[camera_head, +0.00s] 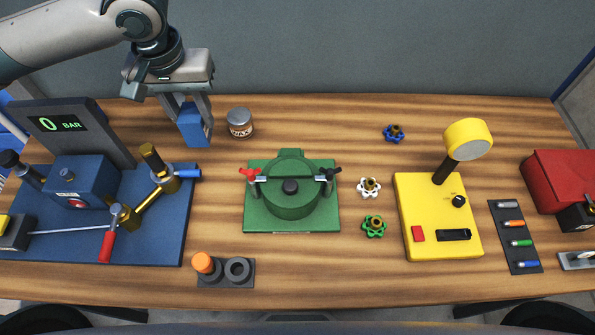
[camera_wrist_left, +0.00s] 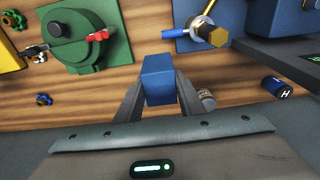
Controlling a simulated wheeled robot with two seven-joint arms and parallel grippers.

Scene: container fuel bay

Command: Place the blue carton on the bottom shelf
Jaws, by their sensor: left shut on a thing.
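The blue carton (camera_head: 193,126) is between the fingers of my left gripper (camera_head: 191,118), near the back left of the wooden bench. The gripper points down and is shut on the carton. In the left wrist view the carton (camera_wrist_left: 158,78) sits upright between the two grey fingers. I cannot tell whether its lower end touches the bench. No bottom shelf can be made out in these views. My right gripper is not in view.
A wax tin (camera_head: 239,122) stands just right of the carton. A blue pump rig (camera_head: 150,225) with a pressure display (camera_head: 62,123) fills the left. A green pot-like fixture (camera_head: 291,190) and a yellow lamp unit (camera_head: 430,210) stand further right.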

